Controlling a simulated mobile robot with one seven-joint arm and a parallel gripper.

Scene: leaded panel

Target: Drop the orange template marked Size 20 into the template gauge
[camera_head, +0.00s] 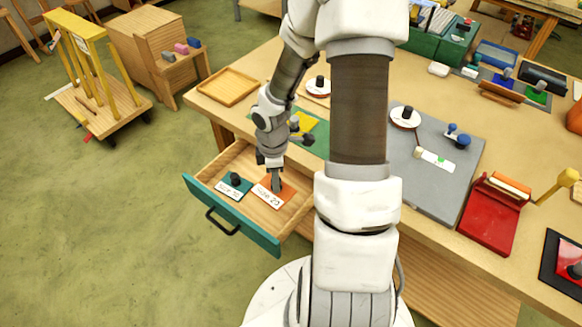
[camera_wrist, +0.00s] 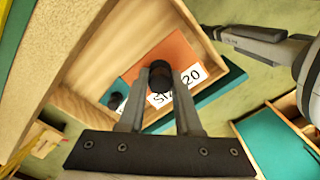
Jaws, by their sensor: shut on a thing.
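The orange template (camera_head: 286,190) with a white "Size 20" label lies in the open drawer. It has a black knob and also shows in the wrist view (camera_wrist: 178,46). My gripper (camera_head: 277,183) points down over it, with its fingers shut on the knob in the wrist view (camera_wrist: 160,78). The template looks flat on the drawer floor; I cannot tell whether it is lifted. A red stand (camera_head: 490,222) with an orange strip at its top is on the bench at the right. It may be the template gauge; no label on it is readable.
A teal template (camera_head: 233,188) with a black knob lies left of the orange one. The drawer's teal front (camera_head: 232,222) and wooden walls surround both. A grey board (camera_head: 440,190), a wooden tray (camera_head: 228,86) and a green mat (camera_head: 318,146) are on the bench. My arm hides part of it.

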